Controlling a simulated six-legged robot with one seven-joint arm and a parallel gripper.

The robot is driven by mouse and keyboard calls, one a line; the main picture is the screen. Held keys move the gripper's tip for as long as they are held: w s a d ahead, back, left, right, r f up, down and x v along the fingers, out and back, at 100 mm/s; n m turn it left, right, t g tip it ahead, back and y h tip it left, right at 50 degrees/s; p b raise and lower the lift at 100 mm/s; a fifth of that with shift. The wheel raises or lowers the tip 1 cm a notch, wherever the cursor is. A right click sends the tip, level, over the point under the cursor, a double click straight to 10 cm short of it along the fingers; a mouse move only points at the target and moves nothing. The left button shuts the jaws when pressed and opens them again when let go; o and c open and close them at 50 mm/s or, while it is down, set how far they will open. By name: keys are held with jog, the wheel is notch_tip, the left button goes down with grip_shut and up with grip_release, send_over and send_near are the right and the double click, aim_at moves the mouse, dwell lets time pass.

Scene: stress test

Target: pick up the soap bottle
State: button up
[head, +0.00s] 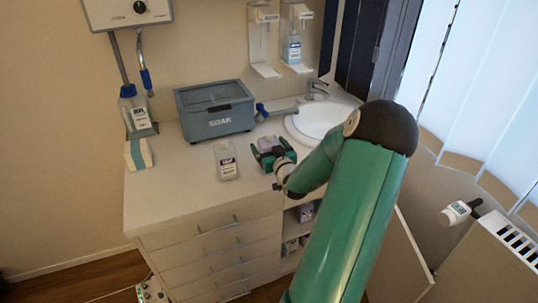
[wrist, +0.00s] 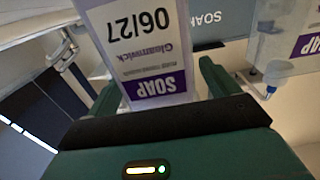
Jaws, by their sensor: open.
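A soap bottle with a white and purple label stands on the white counter between my gripper's fingers in the head view (head: 267,144). In the wrist view the bottle (wrist: 140,35) fills the gap, with "SOAP" and "06/27" on its label. My gripper (head: 268,153) is open around it, one green finger on each side; it also shows in the wrist view (wrist: 160,88). I cannot tell whether either finger touches the bottle. A second clear bottle (head: 227,163) stands to the left of my gripper; a similar SOAP bottle shows at the right in the wrist view (wrist: 297,48).
A grey SOAK box (head: 214,110) stands behind the bottles. A sink (head: 322,120) with a tap is at the right. The counter's front left (head: 165,200) is clear.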

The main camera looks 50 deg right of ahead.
jog(key=shift+w+d, duration=0.1)
jog(key=shift+w, duration=0.05)
jog(key=c, duration=1.6)
jog(key=shift+o, duration=0.2)
jog(key=shift+r, duration=0.15)
